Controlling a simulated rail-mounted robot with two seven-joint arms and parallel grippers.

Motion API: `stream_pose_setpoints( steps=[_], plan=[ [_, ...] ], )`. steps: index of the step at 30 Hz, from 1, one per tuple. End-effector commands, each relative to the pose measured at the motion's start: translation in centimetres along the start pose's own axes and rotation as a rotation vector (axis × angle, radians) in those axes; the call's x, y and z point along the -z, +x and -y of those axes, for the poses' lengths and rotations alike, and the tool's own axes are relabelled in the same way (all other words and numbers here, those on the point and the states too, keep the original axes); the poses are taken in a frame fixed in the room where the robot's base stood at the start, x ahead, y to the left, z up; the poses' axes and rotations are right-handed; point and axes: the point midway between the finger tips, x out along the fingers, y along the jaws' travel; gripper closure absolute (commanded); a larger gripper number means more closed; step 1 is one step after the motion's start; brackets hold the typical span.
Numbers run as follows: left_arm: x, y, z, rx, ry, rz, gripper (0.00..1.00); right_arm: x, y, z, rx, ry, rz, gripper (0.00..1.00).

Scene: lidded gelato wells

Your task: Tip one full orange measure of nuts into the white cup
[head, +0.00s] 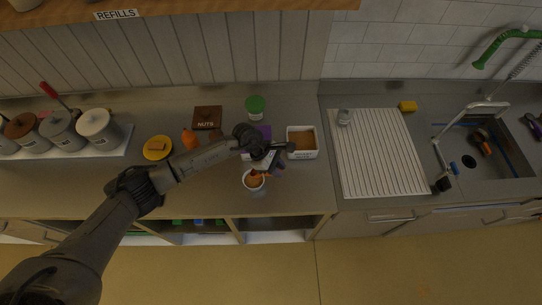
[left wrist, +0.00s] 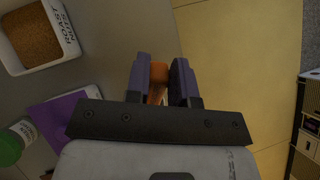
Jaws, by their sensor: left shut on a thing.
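My left gripper (head: 272,168) is shut on an orange measure (head: 257,175) above the front of the counter. The measure shows between the fingers in the left wrist view (left wrist: 158,74). In the head view it is over or at the mouth of the white cup (head: 254,187), near the counter's front edge; I cannot tell whether it touches the rim or what it holds. The white tub of nuts (head: 302,155) is right of the gripper and has brown contents; it also shows at upper left in the left wrist view (left wrist: 63,45). My right gripper is not in view.
A purple item (head: 264,131) and a green-lidded jar (head: 255,107) stand behind the gripper. A brown NUTS box (head: 207,117), orange bottle (head: 189,138) and yellow dish (head: 157,155) are left. Lidded wells (head: 98,127) are far left; a draining board (head: 377,155) is right.

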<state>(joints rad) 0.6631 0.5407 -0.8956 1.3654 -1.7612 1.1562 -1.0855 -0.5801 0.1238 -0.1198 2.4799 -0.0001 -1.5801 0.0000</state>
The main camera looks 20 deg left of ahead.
Motion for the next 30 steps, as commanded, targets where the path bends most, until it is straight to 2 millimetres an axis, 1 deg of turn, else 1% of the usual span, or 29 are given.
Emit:
stream_pose_setpoints(
  steps=[1,2,3,6,10,15,18,22,30],
  plan=[
    [-0.9,-0.1,0.0,0.002,0.003,-0.041,1.00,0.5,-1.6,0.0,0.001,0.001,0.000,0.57],
    [-1.0,0.4,0.0,0.001,0.004,-0.070,1.00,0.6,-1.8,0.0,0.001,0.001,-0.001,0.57],
    [-0.5,1.6,0.0,0.002,0.006,-0.121,1.00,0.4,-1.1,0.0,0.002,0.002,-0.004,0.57],
    [-0.4,3.2,-0.1,0.000,0.007,-0.241,1.00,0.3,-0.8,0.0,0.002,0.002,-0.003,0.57],
    [0.0,5.2,-0.1,-0.001,0.006,-0.387,1.00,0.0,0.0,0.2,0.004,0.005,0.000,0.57],
    [0.8,7.1,-0.1,-0.001,0.004,-0.539,1.00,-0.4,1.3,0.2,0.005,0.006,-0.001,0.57],
    [1.2,8.0,-0.1,-0.001,0.003,-0.606,1.00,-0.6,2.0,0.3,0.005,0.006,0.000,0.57],
    [1.4,8.6,-0.1,-0.002,0.002,-0.666,1.00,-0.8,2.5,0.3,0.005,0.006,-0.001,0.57],
    [1.6,8.7,0.0,-0.001,0.000,-0.703,1.00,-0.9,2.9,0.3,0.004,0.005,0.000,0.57]
  ],
)
